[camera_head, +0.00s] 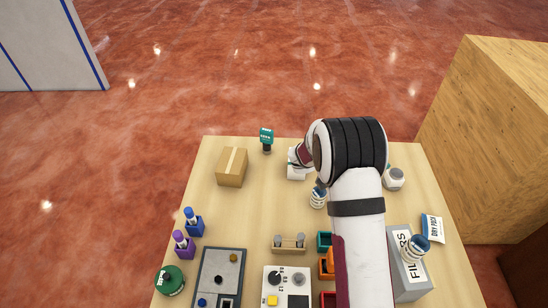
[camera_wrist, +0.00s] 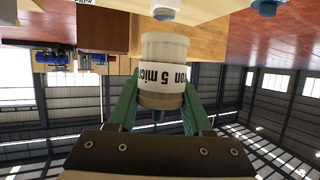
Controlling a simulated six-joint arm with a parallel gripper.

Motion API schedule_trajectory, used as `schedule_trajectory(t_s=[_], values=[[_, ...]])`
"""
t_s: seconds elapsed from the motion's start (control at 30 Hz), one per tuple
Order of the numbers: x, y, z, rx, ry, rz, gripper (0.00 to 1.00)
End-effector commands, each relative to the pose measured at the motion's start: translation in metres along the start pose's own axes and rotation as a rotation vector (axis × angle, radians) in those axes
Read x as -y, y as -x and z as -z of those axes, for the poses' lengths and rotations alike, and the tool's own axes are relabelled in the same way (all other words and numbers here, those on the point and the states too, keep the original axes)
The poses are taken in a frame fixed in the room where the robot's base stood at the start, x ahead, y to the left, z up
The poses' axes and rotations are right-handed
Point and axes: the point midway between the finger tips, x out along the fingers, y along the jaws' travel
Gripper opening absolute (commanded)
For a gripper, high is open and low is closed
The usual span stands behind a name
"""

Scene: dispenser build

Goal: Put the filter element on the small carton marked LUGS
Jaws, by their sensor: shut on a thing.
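The filter element (camera_wrist: 164,48) is a white cylinder with a tan lower band and black print reading part of "micron" and "5". My gripper (camera_wrist: 161,92) is shut on it, with a green finger on each side. In the head view my gripper (camera_head: 301,157) is over the back middle of the table, and a white shape (camera_head: 296,172) at its end looks like the filter element. A small brown carton (camera_head: 232,167) with a pale tape strip stands to the left, apart from my gripper. No LUGS marking is legible on it.
A teal-topped device (camera_head: 266,138) stands behind, between carton and gripper. A white jar-like thing (camera_head: 394,178) is to the right. A grey FILTERS box (camera_head: 410,277) and a DRY PACK packet (camera_head: 432,228) are at front right. Table between carton and gripper is clear.

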Motion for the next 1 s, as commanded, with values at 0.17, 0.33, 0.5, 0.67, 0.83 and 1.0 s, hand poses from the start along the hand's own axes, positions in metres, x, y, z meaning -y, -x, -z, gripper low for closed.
schedule_trajectory(t_s=[0.17, 0.33, 0.5, 0.67, 0.83, 1.0], values=[[0.069, 0.068, -0.001, 0.001, 0.120, 0.331, 0.00], [0.117, 0.149, -0.013, 0.012, 0.258, 0.639, 0.00], [0.134, 0.199, -0.025, 0.021, 0.348, 0.805, 0.00], [0.147, 0.222, -0.047, 0.025, 0.372, 0.843, 0.00], [0.175, 0.251, -0.095, 0.024, 0.370, 0.842, 0.00], [0.194, 0.270, -0.126, 0.023, 0.367, 0.838, 0.00]])
